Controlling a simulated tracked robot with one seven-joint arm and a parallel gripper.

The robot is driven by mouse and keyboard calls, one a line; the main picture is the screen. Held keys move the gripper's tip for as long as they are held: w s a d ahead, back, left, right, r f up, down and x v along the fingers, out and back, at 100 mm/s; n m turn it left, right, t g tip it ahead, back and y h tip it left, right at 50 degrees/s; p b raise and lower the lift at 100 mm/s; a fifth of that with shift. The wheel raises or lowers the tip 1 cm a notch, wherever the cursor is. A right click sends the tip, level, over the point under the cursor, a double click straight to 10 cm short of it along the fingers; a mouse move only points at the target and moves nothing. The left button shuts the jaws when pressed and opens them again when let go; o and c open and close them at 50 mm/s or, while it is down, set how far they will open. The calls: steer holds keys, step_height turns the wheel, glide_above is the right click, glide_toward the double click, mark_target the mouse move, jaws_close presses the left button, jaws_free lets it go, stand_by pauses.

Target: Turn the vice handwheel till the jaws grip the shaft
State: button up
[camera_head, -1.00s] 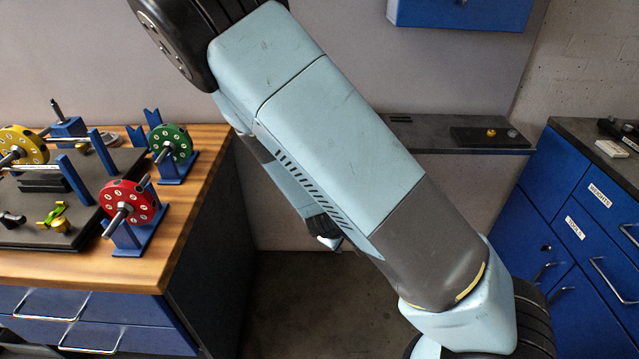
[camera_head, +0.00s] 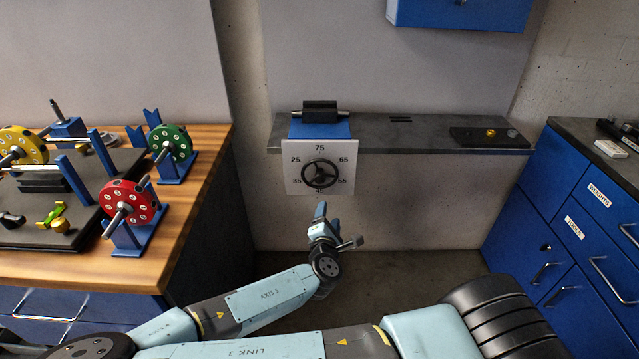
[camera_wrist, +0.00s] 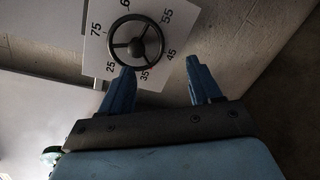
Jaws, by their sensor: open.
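In the wrist view the handwheel (camera_wrist: 136,42) is ahead of my gripper (camera_wrist: 163,78), whose two blue fingers are spread and empty. The left fingertip overlaps the wheel's lower rim in the picture; contact is unclear.
A grey wall shelf (camera_head: 430,138) carries the vice and a dark tray (camera_head: 488,137). The wooden bench (camera_head: 215,150) at left holds a red rotor (camera_head: 130,203) and a green rotor (camera_head: 169,143) on stands. Blue cabinets (camera_head: 575,215) stand at right. Floor below the shelf is free.

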mark_target(320, 181)
steer(key=w, duration=0.4)
steer(key=w+a+r+n+t+y, duration=0.1)
steer(key=w, duration=0.4)
steer(key=w+n, duration=0.1)
steer(key=w, duration=0.3)
steer(key=shift+w+a+r+y, duration=0.35)
steer(key=shift+a+r+y, duration=0.05)
steer(key=shift+c, duration=0.4)
steer(key=c, duration=0.9)
steer(key=shift+a, duration=0.1)
steer(key=shift+c, duration=0.3)
